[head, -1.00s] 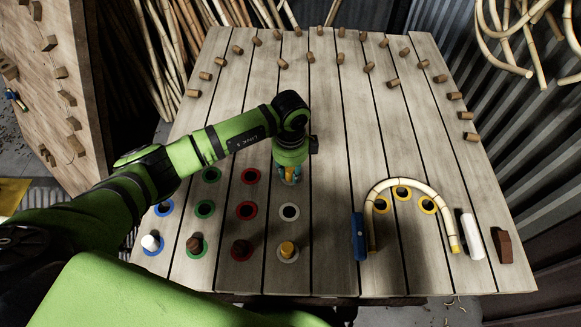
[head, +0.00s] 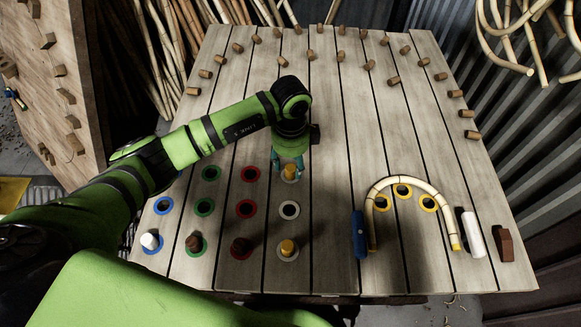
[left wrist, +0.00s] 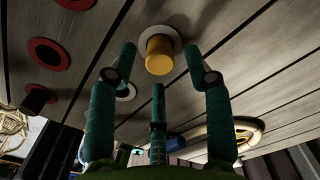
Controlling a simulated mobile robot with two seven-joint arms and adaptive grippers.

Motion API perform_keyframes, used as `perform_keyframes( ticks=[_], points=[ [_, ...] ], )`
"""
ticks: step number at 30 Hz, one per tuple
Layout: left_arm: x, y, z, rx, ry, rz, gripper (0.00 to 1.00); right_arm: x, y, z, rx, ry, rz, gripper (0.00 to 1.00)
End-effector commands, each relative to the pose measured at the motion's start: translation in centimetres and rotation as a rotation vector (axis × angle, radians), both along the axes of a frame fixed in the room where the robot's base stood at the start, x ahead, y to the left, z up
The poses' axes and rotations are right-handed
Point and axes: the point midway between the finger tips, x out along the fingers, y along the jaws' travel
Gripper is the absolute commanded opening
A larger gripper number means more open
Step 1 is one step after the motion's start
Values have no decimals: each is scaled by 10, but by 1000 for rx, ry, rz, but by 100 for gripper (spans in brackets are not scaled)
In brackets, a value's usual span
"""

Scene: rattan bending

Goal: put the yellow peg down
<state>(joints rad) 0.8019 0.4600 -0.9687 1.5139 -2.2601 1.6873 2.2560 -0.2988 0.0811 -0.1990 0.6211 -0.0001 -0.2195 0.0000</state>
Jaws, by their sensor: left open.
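A yellow peg (head: 289,172) stands in the farthest white-ringed hole of the board. The left wrist view shows this yellow peg (left wrist: 159,56) upright in its white ring (left wrist: 176,36). My left gripper (head: 289,161) is just above it, with its teal fingers spread. In the left wrist view the fingers of my left gripper (left wrist: 161,72) are apart, and the peg is clear of them. A second yellow peg (head: 287,248) stands in the nearest white-ringed hole, with an empty white-ringed hole (head: 289,211) between the two. My right gripper is not in view.
White (head: 150,241), brown (head: 194,242) and dark red-brown (head: 240,246) pegs stand in the front row. A bent rattan cane (head: 411,182) arches around yellow-ringed holes at the right, beside a blue tool (head: 359,236). The middle of the board is clear.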

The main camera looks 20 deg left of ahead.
Motion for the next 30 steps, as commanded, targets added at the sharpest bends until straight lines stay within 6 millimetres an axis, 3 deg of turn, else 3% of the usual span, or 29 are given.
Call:
perform_keyframes(
  ticks=[6,13,18,30],
  points=[
    [1,0,47,0,-6,0,51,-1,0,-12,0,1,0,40],
    [1,0,83,0,-3,0,51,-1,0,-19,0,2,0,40],
    [0,0,92,1,0,1,51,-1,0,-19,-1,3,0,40],
    [0,0,93,0,0,1,51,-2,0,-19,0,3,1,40]
  ],
)
